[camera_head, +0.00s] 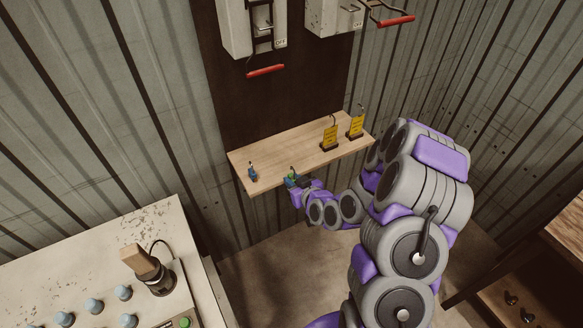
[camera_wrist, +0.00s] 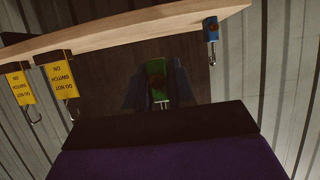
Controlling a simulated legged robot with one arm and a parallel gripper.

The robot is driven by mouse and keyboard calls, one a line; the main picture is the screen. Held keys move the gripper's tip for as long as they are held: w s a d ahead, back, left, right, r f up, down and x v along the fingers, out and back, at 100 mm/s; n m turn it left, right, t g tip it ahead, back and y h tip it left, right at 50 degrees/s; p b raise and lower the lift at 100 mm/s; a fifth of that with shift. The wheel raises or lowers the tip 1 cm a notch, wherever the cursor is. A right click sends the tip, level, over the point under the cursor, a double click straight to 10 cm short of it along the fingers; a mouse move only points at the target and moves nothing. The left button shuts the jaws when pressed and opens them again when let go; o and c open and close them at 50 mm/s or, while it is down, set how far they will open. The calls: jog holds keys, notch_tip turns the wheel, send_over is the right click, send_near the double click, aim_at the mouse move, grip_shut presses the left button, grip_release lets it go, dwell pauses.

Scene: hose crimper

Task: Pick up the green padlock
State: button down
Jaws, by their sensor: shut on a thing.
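The green padlock (camera_wrist: 156,78) is between the blue-grey fingers of my gripper (camera_wrist: 157,88) in the wrist view, with a brownish round spot on its face and part of its metal shackle showing. My gripper is shut on it. In the head view, my gripper (camera_head: 292,181) is at the front edge of the wooden shelf (camera_head: 290,160), and the green padlock shows only as a small green patch. I cannot tell whether the padlock is clear of the shelf.
A blue padlock (camera_head: 252,173) stands at the shelf's left end. Two yellow "do not switch on" tags (camera_head: 330,137) (camera_head: 355,127) stand at its right. Switch boxes (camera_head: 250,28) with red-handled levers hang above. A control console (camera_head: 95,265) is at lower left.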

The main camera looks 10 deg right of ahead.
jog(key=p, duration=0.2)
jog(key=shift+s+r+p, duration=0.2)
jog(key=shift+s+p, duration=0.2)
jog(key=shift+s+r+p, duration=0.15)
jog(key=shift+s+p, duration=0.1)
jog(key=shift+p, duration=0.85)
jog(key=s+p, duration=0.1)
jog(key=p, duration=0.3)
jog(key=shift+s+a, duration=0.1)
jog(key=shift+s, duration=0.15)
jog(key=shift+f, duration=0.2)
